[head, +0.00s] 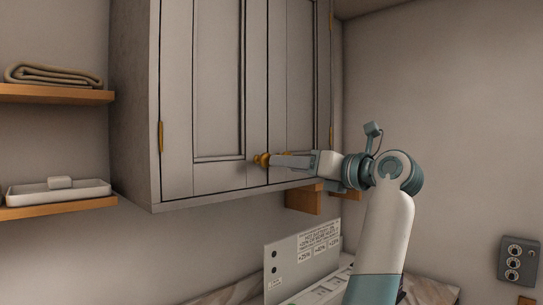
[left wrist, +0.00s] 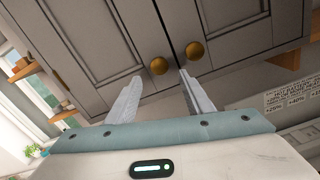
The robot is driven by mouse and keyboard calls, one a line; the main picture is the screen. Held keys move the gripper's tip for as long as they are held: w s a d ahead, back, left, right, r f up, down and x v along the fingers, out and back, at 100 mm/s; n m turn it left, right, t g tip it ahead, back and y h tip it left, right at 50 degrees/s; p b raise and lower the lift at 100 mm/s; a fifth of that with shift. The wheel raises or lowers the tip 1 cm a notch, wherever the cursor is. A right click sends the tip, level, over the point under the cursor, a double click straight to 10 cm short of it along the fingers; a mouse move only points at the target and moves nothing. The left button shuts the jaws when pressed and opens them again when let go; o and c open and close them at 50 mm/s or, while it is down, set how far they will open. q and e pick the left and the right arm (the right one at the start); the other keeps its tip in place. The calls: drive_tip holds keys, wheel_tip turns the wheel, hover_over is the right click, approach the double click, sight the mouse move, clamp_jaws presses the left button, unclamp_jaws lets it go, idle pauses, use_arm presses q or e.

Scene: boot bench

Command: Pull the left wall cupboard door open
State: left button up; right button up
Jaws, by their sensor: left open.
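The left wall cupboard door (head: 218,90) is a grey framed panel and looks shut, level with the right door (head: 292,85). Its round brass knob (left wrist: 159,66) sits near its lower inner corner. The right door's knob (left wrist: 194,50) is close beside it. My left gripper (head: 270,160) is at the knobs in the head view, partly covering them. In the left wrist view its two fingers are apart and empty. The left door's knob shows between the fingertips, seemingly just beyond them; the right door's knob is beyond the right fingertip. Contact cannot be told. My right gripper is not in view.
Wooden shelves with a folded cloth (head: 53,75) and a white dish (head: 60,191) are left of the cupboard. A wooden bracket (head: 303,201) is under it. A labelled panel (head: 303,255) stands below. A switch box (head: 518,262) is on the right wall.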

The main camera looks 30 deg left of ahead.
use_arm(q)
drive_tip(key=p+x, duration=0.2)
drive_tip(key=x, duration=0.5)
drive_tip(key=shift+d, duration=0.1)
clamp_jaws()
